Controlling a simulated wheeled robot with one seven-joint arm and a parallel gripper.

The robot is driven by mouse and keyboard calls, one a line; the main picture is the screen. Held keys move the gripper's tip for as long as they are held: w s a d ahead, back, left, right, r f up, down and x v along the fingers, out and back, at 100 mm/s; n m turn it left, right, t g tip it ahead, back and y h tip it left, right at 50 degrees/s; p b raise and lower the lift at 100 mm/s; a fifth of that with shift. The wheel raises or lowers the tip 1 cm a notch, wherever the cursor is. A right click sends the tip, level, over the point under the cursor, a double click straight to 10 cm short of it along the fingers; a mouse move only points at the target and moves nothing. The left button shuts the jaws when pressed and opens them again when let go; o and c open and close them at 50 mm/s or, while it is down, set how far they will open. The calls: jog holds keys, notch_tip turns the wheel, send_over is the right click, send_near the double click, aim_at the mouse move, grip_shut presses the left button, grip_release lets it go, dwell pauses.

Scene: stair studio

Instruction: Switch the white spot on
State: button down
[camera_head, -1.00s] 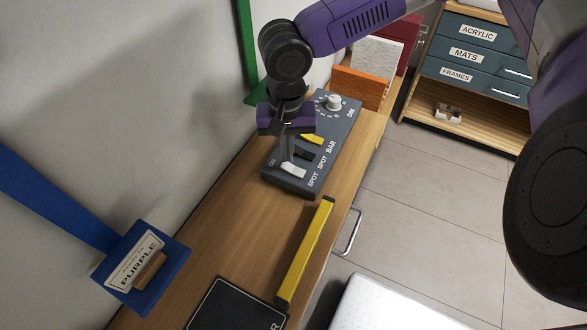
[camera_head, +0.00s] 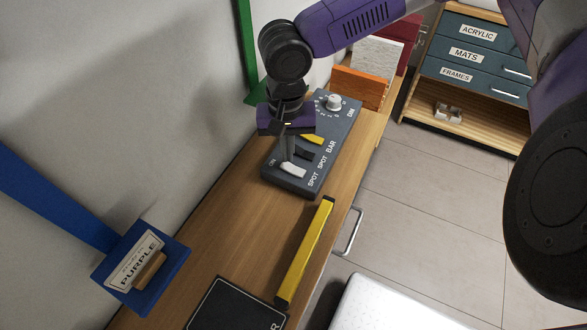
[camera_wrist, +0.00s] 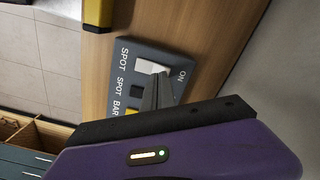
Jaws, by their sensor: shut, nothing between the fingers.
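The dark grey switch panel (camera_head: 339,128) lies on the wooden bench top. It carries a white spot switch (camera_head: 294,171), a dark switch beside it and a yellow bar switch (camera_head: 313,139). My gripper (camera_head: 287,158) is shut and empty, pointing down at the white switch, on the side of its ON marking. In the wrist view the fingers (camera_wrist: 158,96) overlap part of the white switch (camera_wrist: 150,67), near the ON label. I cannot tell whether the fingertips touch it. The fingers hide part of the white switch and some of the dark one.
A DIM knob (camera_head: 334,101) sits at the panel's far end. A yellow bar (camera_head: 305,252) and a black board (camera_head: 235,306) lie on the nearer bench. Orange and white boards (camera_head: 359,88) stand behind the panel.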

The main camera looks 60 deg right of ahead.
aim_at(288, 166)
jog(key=shift+f+b, duration=0.6)
jog(key=shift+f, duration=0.7)
dwell(0.5)
jog(key=shift+r, duration=0.1)
notch_tip(288, 166, up, 7)
jog(key=p, duration=0.7)
dwell(0.7)
